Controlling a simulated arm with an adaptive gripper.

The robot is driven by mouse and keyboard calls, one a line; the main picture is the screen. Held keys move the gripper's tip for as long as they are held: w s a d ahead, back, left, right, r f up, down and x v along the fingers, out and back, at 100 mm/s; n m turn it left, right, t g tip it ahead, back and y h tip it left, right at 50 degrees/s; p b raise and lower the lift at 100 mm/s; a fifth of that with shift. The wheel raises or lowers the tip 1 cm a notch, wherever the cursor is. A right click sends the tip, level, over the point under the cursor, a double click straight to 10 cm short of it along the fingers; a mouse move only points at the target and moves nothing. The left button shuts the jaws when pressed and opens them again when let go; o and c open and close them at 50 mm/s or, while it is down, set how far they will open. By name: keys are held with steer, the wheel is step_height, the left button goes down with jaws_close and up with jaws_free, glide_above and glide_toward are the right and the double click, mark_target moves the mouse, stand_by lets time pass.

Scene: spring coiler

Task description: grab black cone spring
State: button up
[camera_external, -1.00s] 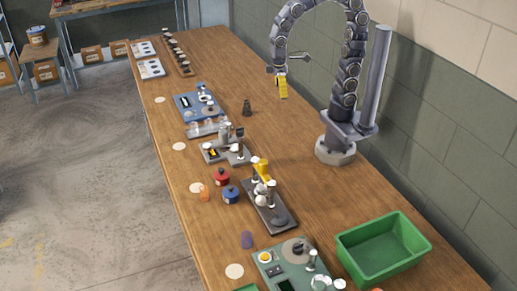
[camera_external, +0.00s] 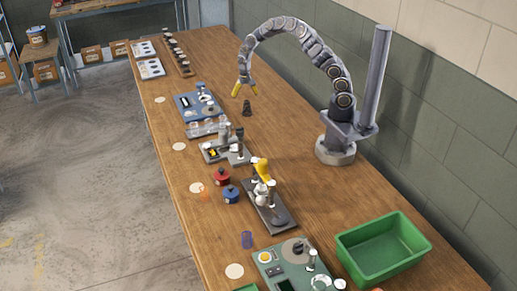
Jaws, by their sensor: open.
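The black cone spring (camera_external: 247,108) stands upright on the wooden table, right of the blue device. It is small and dark, narrower at the top. My gripper (camera_external: 245,91) has yellow fingers that point down, spread apart and empty. In the picture the fingers show just above the spring, one to its left and one to its right. I cannot tell the exact height gap or depth offset between them.
A blue device (camera_external: 189,103) and a grey device (camera_external: 215,153) stand to the left of the spring. A dark fixture with a yellow part (camera_external: 261,166), red (camera_external: 222,177) and blue pots, and a green bin (camera_external: 345,242) are nearer. The table right of the spring is clear.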

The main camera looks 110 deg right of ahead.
mark_target(247, 101)
steer(key=f, duration=0.6)
steer(key=shift+s+f, duration=0.35)
steer(key=shift+f, duration=0.05)
steer(key=c, duration=1.3)
